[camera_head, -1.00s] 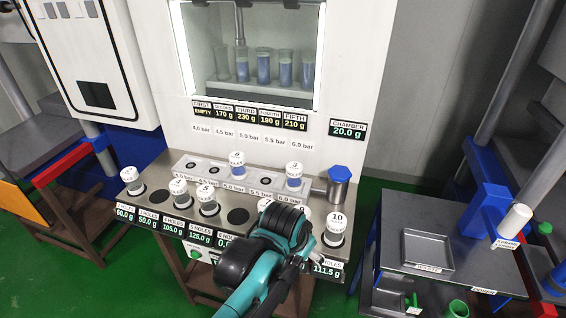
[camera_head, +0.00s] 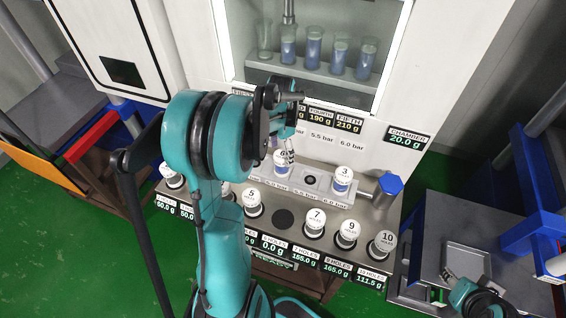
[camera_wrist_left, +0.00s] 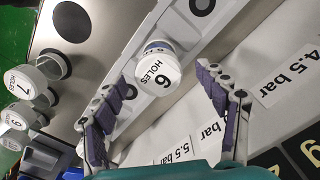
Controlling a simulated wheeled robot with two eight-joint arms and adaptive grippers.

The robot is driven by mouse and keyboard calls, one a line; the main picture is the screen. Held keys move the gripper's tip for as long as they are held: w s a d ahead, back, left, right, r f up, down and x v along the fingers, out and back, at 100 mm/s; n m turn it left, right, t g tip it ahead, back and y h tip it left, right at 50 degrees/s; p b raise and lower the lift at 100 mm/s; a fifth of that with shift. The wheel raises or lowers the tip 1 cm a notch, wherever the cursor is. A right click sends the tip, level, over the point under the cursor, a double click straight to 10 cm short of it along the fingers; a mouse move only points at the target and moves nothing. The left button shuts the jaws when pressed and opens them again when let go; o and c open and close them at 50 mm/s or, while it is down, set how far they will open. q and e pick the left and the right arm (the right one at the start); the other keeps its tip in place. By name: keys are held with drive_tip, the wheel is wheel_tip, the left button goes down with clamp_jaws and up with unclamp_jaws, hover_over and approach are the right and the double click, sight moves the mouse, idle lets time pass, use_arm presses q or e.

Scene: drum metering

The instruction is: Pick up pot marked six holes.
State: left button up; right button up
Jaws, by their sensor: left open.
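The pot marked six holes (camera_head: 281,160) is a small white-lidded pot standing in the back row of the metering bench, partly behind my left gripper. In the left wrist view, its lid (camera_wrist_left: 158,72) reads "6 HOLES" and it stands between the spread fingers, with visible gaps on both sides. My left gripper (camera_head: 287,146) is open, empty and right above this pot. Part of my right arm's end (camera_head: 472,296) shows at the lower right; its fingers are too unclear to read.
The pot marked 3 (camera_head: 343,180) stands to the right in the same row. Pots marked 5 (camera_head: 251,201), 7 (camera_head: 315,222), 9 (camera_head: 346,233) and 10 (camera_head: 383,243) fill front holes. A blue-capped metal cylinder (camera_head: 387,190) stands at the bench's right end. The glass chamber (camera_head: 320,50) is behind.

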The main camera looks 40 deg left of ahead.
use_arm(q)
wheel_tip(320, 180, down, 4)
drive_tip(key=shift+f+b, duration=0.1)
drive_tip(key=shift+b, duration=0.3)
drive_tip(key=shift+d, duration=0.1)
drive_tip(key=c, duration=1.5)
